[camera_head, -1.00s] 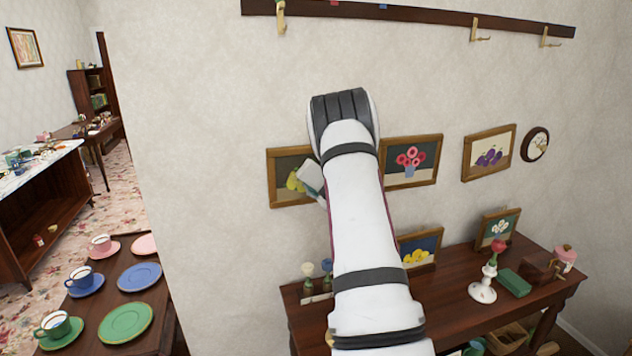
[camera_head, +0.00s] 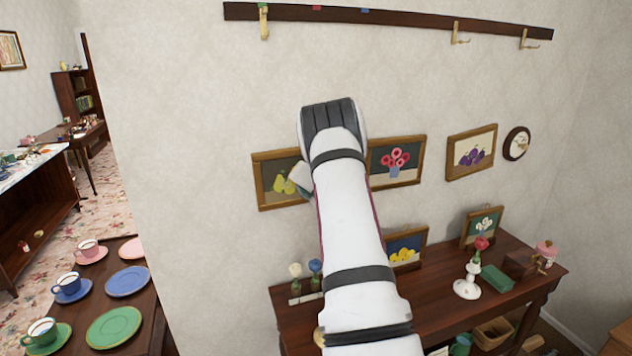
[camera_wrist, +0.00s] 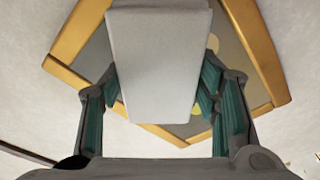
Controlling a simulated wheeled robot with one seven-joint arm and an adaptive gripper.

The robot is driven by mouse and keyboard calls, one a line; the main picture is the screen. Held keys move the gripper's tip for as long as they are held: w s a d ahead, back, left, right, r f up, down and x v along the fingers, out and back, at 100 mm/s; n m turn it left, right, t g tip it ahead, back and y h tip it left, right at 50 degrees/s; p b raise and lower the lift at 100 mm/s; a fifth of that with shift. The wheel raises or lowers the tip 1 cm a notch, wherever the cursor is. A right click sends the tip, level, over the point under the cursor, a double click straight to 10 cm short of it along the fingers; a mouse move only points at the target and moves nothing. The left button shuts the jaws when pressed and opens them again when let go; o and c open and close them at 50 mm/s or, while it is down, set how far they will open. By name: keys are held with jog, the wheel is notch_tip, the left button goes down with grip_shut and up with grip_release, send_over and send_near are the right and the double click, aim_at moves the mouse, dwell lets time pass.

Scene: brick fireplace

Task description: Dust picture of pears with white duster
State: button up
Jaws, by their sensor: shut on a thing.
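The picture of pears (camera_head: 276,187) hangs in a wooden frame on the wall, left of the flower picture. My arm hides its right part. The white duster (camera_head: 300,178) overlaps the picture's right side, beside the pears. In the wrist view, the duster (camera_wrist: 158,60) is a pale block in front of the tilted picture frame (camera_wrist: 258,50). My gripper (camera_wrist: 160,95) is shut on the duster, with teal-padded fingers on both sides of it. I cannot tell whether the duster touches the picture. In the head view, my arm hides the gripper.
A flower picture (camera_head: 408,172), a plum picture (camera_head: 472,138) and a round clock (camera_head: 516,143) hang to the right. Below is a wooden table (camera_head: 425,300) with small pictures, a red flower in a white holder (camera_head: 468,285) and a green box (camera_head: 497,278). Hooks line the rail (camera_head: 400,18) above.

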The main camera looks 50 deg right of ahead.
aim_at(274, 180)
jog(key=shift+w+a+r+p, duration=0.1)
jog(key=shift+w+a, duration=0.85)
jog(key=shift+a, duration=0.6)
jog(key=shift+w+a+p, duration=0.1)
jog(key=shift+w+a, duration=0.8)
jog(key=shift+a, duration=0.6)
jog(key=shift+w+a+r+p, duration=0.1)
jog(key=shift+w+a, duration=0.85)
jog(key=shift+a, duration=0.6)
jog(key=v, duration=0.6)
jog(key=shift+a+r, duration=0.3)
jog(key=shift+v, duration=1.35)
jog(key=shift+a+r, duration=0.1)
jog(key=shift+a, duration=0.05)
